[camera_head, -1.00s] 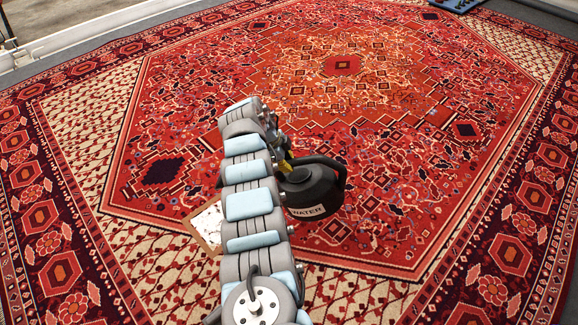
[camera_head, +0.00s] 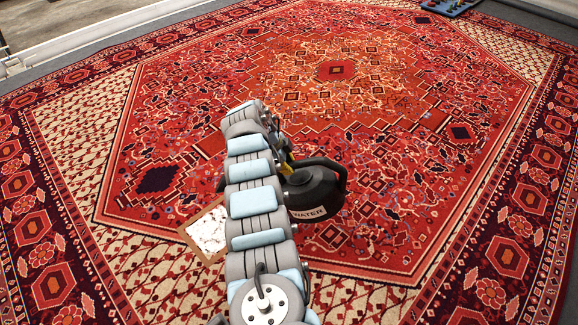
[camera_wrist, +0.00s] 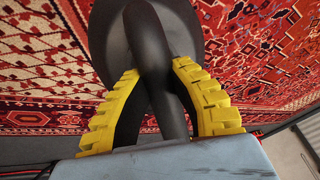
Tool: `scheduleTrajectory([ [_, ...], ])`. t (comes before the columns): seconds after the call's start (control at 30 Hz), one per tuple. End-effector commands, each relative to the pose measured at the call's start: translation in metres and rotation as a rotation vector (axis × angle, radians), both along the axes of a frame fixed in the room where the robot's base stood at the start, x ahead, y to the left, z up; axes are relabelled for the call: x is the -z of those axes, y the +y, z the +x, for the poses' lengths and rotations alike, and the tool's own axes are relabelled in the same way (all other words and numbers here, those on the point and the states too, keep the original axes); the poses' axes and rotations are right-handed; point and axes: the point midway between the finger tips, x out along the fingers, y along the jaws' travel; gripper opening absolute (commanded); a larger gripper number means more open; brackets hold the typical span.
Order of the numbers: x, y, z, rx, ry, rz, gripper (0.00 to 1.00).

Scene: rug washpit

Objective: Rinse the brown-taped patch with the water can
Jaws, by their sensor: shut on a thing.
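The black water can (camera_head: 318,190), with a white label reading WATER, is right of my arm in the head view. It looks held above the rug, though its exact height is hard to tell. My gripper (camera_wrist: 160,92) has yellow padded fingers shut on the can's black handle (camera_wrist: 150,45) in the wrist view. In the head view the arm mostly hides the gripper. The brown-taped patch (camera_head: 208,230), a whitish spotted square framed in brown tape, lies on the rug left of my arm. The arm covers its right side. The can is apart from the patch, to its right.
The large red patterned rug (camera_head: 400,210) fills most of the floor. A blue tray (camera_head: 447,6) with small items is at the far top right. A pale rail or ledge (camera_head: 110,28) runs along the upper left. The rug around the can looks clear.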

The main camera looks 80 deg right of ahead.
Motion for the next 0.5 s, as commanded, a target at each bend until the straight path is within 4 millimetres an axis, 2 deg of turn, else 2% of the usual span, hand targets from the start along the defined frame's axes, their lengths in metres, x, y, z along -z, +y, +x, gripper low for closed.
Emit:
scheduleTrajectory([
  [0.5,-0.013,0.000,0.000,0.002,-0.146,0.009,0.00],
])
